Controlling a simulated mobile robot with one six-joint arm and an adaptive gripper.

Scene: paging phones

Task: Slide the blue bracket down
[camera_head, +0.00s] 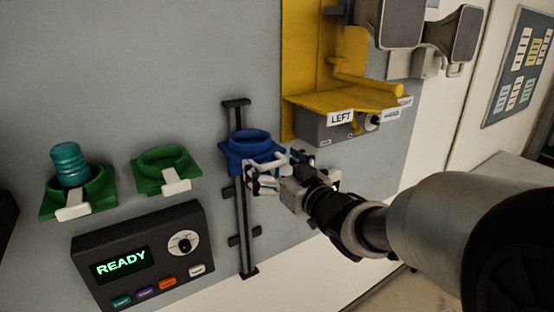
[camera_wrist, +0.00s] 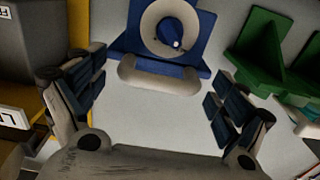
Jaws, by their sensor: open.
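The blue bracket (camera_head: 250,150), a ring on a plate, sits on the upper part of a dark vertical rail (camera_head: 247,240) on the grey wall panel. A pale handle (camera_head: 268,162) sticks out from its front. My gripper (camera_head: 276,172) is open at the handle, partly covering the bracket's lower right. In the wrist view the blue bracket (camera_wrist: 195,53) is at the top, with its pale handle (camera_wrist: 158,76) between and slightly beyond the open fingers of my gripper (camera_wrist: 157,92). I see no clear contact with the handle.
A green holder with a teal ribbed cylinder (camera_head: 68,165) and an empty green holder (camera_head: 167,168) are left. A dark control box (camera_head: 140,255) reading READY is below them. A yellow bracket (camera_head: 335,100) over a grey box labelled LEFT is above right. The lower rail is clear.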

